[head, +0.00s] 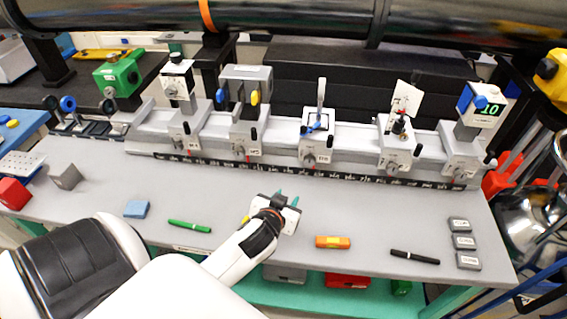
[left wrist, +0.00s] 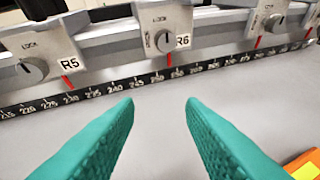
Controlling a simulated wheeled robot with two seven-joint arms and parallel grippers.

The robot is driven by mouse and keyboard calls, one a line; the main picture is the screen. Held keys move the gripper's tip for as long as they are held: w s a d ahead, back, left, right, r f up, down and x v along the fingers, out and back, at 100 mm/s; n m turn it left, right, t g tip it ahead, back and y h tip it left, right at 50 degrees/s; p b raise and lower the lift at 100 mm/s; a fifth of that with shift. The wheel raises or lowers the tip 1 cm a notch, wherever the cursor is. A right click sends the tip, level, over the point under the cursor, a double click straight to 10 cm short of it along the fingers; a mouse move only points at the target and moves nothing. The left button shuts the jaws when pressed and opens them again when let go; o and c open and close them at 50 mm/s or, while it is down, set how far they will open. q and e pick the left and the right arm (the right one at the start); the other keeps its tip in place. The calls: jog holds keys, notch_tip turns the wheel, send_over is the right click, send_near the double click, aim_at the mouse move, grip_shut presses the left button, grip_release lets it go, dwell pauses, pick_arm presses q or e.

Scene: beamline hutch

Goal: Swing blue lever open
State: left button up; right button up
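A blue-ended lever (head: 221,96) stands beside a yellow-ended lever (head: 255,97) on the front of a grey box (head: 247,78) on a rail carriage. My left gripper (head: 287,198) is over the grey bench, in front of the rail and apart from the levers. In the left wrist view its teal fingers (left wrist: 160,106) are spread with nothing between them. No blue lever shows there. My right gripper is out of view.
The rail's black scale (head: 300,170) runs along the bench, with several knobbed carriages above it. An orange level (head: 332,242), green pen (head: 189,226), black pen (head: 415,257), blue block (head: 137,208) and grey blocks (head: 463,241) lie in front. A large dark pipe (head: 300,25) crosses above.

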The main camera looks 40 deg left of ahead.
pick_arm(q)
jog(key=s+d+f+g, duration=0.1)
jog(key=s, duration=0.1)
jog(key=s+d+f+g, duration=0.1)
jog(key=s+d+g, duration=0.1)
jog(key=s+d+f+g+b, duration=0.1)
jog(key=s+d+f, duration=0.1)
jog(key=s, duration=0.1)
jog(key=shift+w, duration=0.1)
